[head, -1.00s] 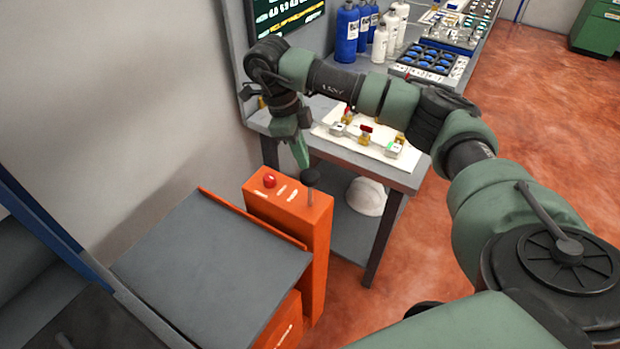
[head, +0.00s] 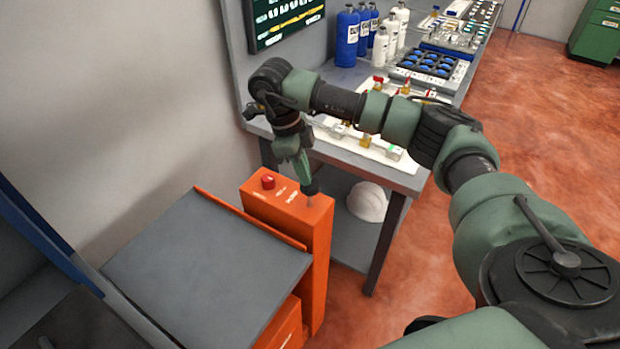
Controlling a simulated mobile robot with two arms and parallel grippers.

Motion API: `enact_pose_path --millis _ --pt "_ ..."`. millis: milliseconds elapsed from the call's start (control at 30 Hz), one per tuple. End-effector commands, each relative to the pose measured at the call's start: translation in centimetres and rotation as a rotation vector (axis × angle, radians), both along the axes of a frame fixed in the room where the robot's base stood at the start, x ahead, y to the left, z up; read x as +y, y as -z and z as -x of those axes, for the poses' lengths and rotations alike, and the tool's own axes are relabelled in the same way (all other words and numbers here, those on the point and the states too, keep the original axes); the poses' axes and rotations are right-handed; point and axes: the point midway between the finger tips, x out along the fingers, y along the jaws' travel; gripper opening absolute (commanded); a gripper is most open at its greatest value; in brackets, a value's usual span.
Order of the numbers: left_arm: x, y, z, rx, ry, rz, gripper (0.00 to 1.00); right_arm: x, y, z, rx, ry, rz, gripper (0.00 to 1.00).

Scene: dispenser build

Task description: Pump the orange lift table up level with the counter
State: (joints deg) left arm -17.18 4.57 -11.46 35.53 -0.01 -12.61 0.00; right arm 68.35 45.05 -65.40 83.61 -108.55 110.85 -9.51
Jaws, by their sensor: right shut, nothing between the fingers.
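The orange lift table (head: 318,252) stands at the left of the counter, with a flat grey platform (head: 205,268) beside its orange column. The platform looks lower than the counter (head: 405,180). A red button (head: 268,181) and a black pump knob (head: 311,188) on a short stem are on top of the column. My right gripper (head: 306,178) points down with its fingers shut and empty, at the knob and seemingly touching it from above. The gripper partly hides the knob. My left gripper is not in view.
The counter holds a white board with small valve-like parts (head: 366,140), blue bottles (head: 347,38), white bottles and a tray of blue discs (head: 427,63). A white helmet (head: 367,201) sits on the shelf below.

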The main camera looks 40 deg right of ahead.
Motion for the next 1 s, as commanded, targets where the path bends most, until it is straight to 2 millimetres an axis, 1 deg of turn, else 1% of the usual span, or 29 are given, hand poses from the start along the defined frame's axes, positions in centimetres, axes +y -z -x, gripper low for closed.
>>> enact_pose_path --millis 33,367,400,567,667,833,1000 --pt "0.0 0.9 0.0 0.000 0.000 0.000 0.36 0.0 1.4 0.1 0.006 -0.001 0.001 0.00" --pt "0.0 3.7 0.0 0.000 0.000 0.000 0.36 0.0 5.4 0.2 0.008 -0.002 0.000 0.00" --pt "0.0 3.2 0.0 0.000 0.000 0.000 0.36 0.0 4.9 0.2 0.007 -0.002 0.000 0.00" --pt "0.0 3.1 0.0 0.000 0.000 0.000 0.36 0.1 4.8 0.1 0.008 -0.002 0.001 0.00" --pt "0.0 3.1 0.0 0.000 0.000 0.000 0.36 0.7 4.5 -0.5 0.006 -0.004 -0.002 0.00" --pt "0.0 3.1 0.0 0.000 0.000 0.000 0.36 2.1 3.8 -2.0 0.004 -0.004 -0.001 0.00" --pt "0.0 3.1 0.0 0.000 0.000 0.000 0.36 2.1 3.7 -2.1 0.004 -0.001 0.000 0.00"
